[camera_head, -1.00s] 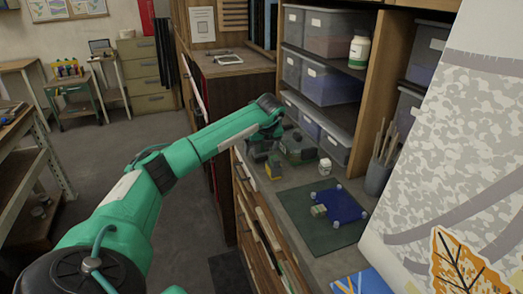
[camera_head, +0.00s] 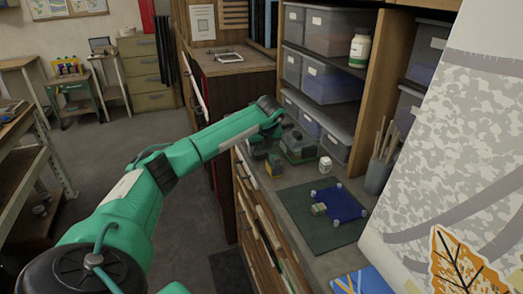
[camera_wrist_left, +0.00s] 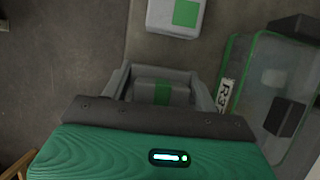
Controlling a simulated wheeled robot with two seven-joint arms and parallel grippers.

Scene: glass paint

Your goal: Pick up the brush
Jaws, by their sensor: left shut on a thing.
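My left gripper (camera_head: 264,150) reaches down over the far left part of the workbench. In the left wrist view the gripper (camera_wrist_left: 160,92) is shut on a small grey block with a green stripe (camera_wrist_left: 162,92). I cannot tell whether this is part of a brush. Several brushes (camera_head: 386,138) stand upright in a grey cup (camera_head: 377,177) at the right, well apart from the gripper. My right gripper is not in view.
A clear green-rimmed container (camera_wrist_left: 255,85) is close to the gripper's right; a pale block with a green square (camera_wrist_left: 172,16) is ahead. A white jar (camera_head: 325,165), a dark green mat (camera_head: 305,232) and a blue tray (camera_head: 342,204) lie nearer. Shelved bins (camera_head: 332,75) stand behind.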

